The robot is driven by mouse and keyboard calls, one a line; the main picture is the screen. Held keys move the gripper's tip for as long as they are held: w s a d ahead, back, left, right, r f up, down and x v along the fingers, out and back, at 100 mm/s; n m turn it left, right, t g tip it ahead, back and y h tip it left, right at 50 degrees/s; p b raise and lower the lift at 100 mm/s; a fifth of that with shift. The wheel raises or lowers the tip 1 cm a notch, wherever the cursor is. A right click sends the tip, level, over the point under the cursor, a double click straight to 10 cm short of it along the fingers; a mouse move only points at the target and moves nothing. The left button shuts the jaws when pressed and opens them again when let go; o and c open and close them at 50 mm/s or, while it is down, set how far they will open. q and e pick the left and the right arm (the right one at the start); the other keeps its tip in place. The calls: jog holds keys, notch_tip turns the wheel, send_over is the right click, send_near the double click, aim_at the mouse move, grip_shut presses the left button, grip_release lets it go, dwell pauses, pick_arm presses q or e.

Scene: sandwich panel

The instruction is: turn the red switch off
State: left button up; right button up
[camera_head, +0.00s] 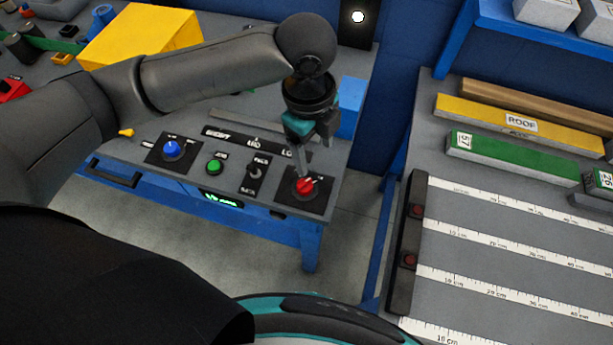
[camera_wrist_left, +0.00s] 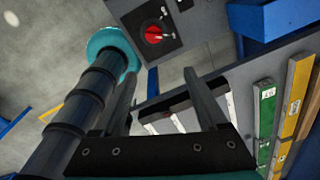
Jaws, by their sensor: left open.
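The red switch (camera_head: 305,185) is a red rotary knob on a dark square plate at the right end of the grey panel. In the left wrist view the red switch (camera_wrist_left: 153,34) shows near the top, beyond the fingers. My left gripper (camera_head: 302,165) points down just above the red switch in the head view. Its fingers (camera_wrist_left: 163,88) stand apart in the wrist view, with nothing between them. I cannot tell from the head view whether a fingertip touches the knob. My right gripper is not in view.
Left of the red switch on the panel are a toggle switch (camera_head: 254,170), a green button (camera_head: 215,166) and a blue knob (camera_head: 172,149). A blue block (camera_head: 351,106) stands behind. A yellow box (camera_head: 140,36) lies further left. A table with rulers and bars (camera_head: 515,150) is at right.

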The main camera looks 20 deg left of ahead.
aim_at(304, 182)
pick_arm(q)
jog(key=shift+m+y, duration=0.4)
jog(key=f+b, duration=0.1)
jog(key=f, duration=0.3)
jog(key=a+f+b, duration=0.1)
jog(key=f, duration=0.4)
jog(key=a+f+b, duration=0.1)
jog(key=f, duration=0.4)
jog(key=shift+w+f, duration=0.15)
jog(key=shift+w, duration=0.1)
jog(key=shift+c, duration=0.2)
grip_shut()
